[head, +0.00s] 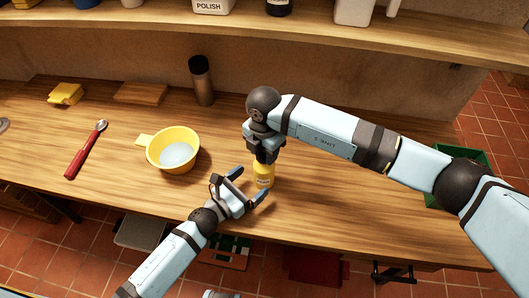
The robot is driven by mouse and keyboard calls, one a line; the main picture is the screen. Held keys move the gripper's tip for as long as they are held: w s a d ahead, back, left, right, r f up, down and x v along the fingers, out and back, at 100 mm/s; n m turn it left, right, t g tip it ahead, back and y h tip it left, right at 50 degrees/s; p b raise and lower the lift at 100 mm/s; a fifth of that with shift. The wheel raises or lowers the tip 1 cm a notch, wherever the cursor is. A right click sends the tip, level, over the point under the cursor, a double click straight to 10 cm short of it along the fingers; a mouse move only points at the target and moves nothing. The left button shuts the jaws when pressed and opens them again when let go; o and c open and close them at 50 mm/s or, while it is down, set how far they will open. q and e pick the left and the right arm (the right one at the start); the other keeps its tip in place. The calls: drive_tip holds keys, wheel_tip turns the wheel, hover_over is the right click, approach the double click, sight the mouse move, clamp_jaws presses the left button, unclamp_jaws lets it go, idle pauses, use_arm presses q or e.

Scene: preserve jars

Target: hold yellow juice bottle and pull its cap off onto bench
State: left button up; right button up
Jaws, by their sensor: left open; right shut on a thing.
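The yellow juice bottle (264,177) stands upright on the wooden bench (340,210), right of centre in the head view. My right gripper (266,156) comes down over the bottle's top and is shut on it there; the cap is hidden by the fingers. My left gripper (249,185) is open beside the bottle, to its lower left. Its two fingers reach toward the bottle, and I cannot tell whether they touch it.
A yellow bowl with a handle (187,135) stands left of the grippers. A shelf (290,25) overhangs the back.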

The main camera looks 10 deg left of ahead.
sight(256, 177)
use_arm(q)
drive_tip(key=shift+x, duration=3)
drive_tip(key=c, duration=1.3)
drive_tip(key=o, duration=1.3)
drive_tip(key=shift+s, duration=0.1)
drive_tip(key=shift+v, duration=0.9)
